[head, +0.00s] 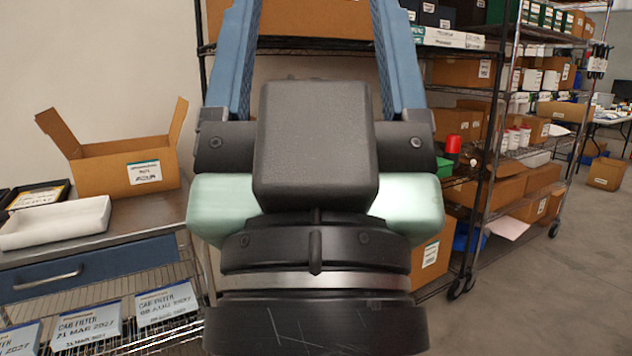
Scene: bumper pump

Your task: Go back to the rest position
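My gripper (315,30) fills the middle of the head view, with its black body low and its two blue fingers reaching up past the top edge. The fingers stand wide apart, and their tips are cut off by the frame. Between their visible parts I see only the shelving behind, and no held thing shows. The gripper is raised in front of the shelves, apart from the workbench at the left.
A metal workbench (150,222) at the left carries an open cardboard box (105,176) and a white foam tray (55,222). Wire shelving (492,130) with boxes stands behind my gripper and to the right. A red-topped item (453,146) sits there. The floor (570,285) at the right is clear.

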